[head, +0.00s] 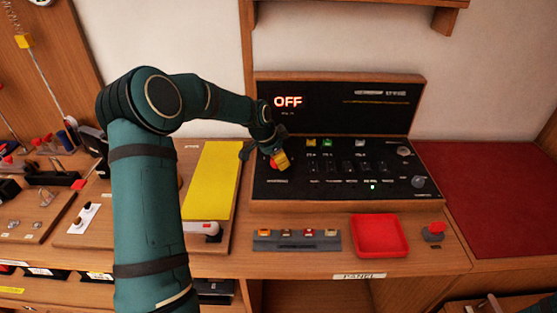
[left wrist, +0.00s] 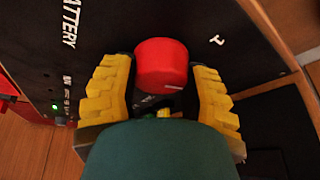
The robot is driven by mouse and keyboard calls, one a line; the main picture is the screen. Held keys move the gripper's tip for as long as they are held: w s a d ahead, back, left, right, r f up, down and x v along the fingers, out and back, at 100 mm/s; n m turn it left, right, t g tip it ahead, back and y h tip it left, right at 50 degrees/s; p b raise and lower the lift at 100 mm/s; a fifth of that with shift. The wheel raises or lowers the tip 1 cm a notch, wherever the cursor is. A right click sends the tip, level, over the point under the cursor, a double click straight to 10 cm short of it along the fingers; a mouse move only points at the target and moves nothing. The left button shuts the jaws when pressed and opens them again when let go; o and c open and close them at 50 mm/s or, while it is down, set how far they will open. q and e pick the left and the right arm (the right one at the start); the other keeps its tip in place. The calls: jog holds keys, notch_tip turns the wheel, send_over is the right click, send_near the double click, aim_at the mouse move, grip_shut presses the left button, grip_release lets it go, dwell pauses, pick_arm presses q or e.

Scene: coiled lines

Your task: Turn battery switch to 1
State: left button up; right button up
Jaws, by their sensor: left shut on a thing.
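The knob's pointer is too hidden to read.
Small coloured switches, dark knobs and a green light (head: 373,187) fill the rest of the panel. In front lie a grey strip (head: 296,246) with coloured parts, a red tray (head: 380,237) and a red-topped knob (head: 434,231). A yellow board (head: 212,180) lies left.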

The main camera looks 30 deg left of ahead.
pick_arm(q)
jog(key=n+y+b, duration=0.1)
jog(key=n, duration=0.3)
jog(key=shift+d+f+y+b, duration=0.1)
jog(key=shift+f+y+b, duration=0.05)
jog(key=shift+y+b, duration=0.25)
jog(key=shift+n+y+b, duration=0.5)
jog(key=shift+n+y, duration=0.3)
jog(key=shift+n, duration=1.7)
jog(key=o, duration=1.2)
jog(key=shift+r, duration=0.55)
jog(key=v, duration=1.1)
